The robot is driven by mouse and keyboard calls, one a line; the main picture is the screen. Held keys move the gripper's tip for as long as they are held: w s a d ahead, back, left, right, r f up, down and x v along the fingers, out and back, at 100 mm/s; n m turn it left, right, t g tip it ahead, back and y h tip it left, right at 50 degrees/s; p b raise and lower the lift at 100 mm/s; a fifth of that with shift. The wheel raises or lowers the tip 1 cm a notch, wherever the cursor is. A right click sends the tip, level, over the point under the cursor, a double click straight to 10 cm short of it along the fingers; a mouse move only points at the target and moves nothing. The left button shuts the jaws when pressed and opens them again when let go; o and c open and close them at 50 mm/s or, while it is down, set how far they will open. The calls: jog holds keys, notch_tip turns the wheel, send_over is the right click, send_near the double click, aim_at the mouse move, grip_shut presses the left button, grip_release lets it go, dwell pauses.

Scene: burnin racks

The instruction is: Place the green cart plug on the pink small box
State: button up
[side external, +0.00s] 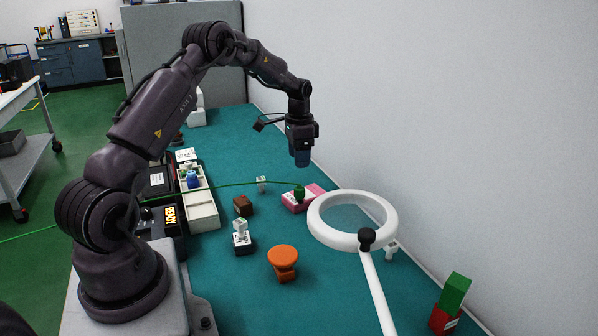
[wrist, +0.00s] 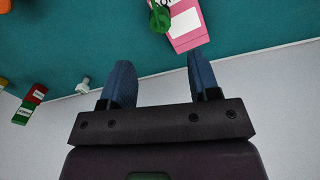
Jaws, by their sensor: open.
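The green cart plug (side external: 299,193) sits on the pink small box (side external: 316,192) on the teal mat, with a green cable running from the plug to the left. In the wrist view the green plug (wrist: 160,17) shows at the top, over the left edge of the pink box (wrist: 187,30). My gripper (side external: 302,160) hangs above and beyond the box, pointing down, apart from both. In the wrist view its blue fingers (wrist: 157,75) are spread with nothing between them.
A white ring lamp (side external: 325,234) on an arm stands right of the box. An orange round-topped piece (side external: 283,258), a brown block (side external: 242,205) and a white tray (side external: 203,211) lie to the left. Green and red blocks (side external: 450,303) stand at the right. A wall runs along the far mat edge.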

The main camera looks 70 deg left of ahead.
jog(key=shift+r, duration=0.45)
jog(key=s+d+r+t+y, duration=0.1)
jog(key=s+d+r+t, duration=0.3)
jog(key=d+r, duration=1.45)
jog(key=s+d+n, duration=0.1)
jog(key=s+d, duration=0.5)
jog(key=s, duration=0.3)
jog(key=s+d+t+h, duration=0.1)
jog(key=s+d, duration=0.5)
jog(key=s, duration=0.2)
jog(key=shift+s+d+r+n+t, duration=0.2)
jog(key=shift+s+d+n+t, duration=0.1)
jog(key=shift+s+n, duration=0.1)
